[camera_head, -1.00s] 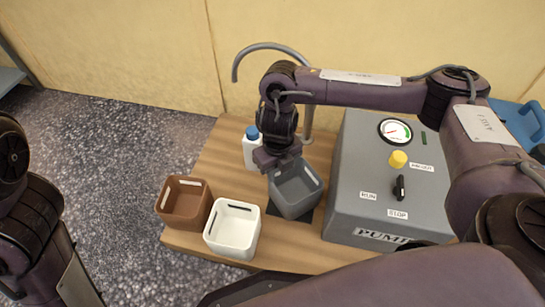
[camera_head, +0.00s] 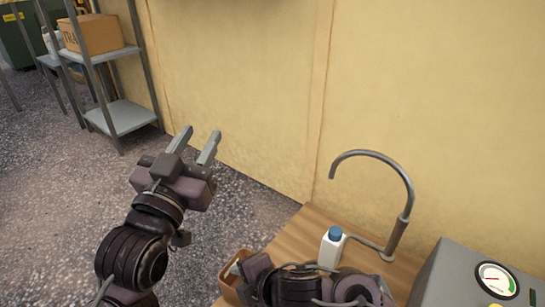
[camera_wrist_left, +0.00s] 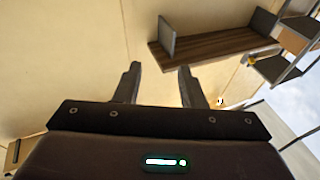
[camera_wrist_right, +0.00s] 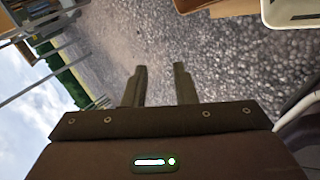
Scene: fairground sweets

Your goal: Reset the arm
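My left gripper (camera_head: 194,145) is raised in the head view in front of the floor and wall. Its two fingers stand apart, with nothing between them; the left wrist view (camera_wrist_left: 158,84) shows the same. My right arm lies across the bottom of the head view, over the wooden table (camera_head: 300,238). Its fingertips are hard to make out there. In the right wrist view my right gripper (camera_wrist_right: 160,84) has its fingers apart and empty, with speckled floor beyond. The brown bin (camera_head: 229,287) is partly hidden by my right arm.
A white bottle with a blue cap (camera_head: 332,248) stands by the curved grey tap (camera_head: 408,200). The grey pump box (camera_head: 450,275) is at the right. A metal shelf (camera_head: 122,115) stands back left. The white bin (camera_wrist_right: 290,14) shows in the right wrist view.

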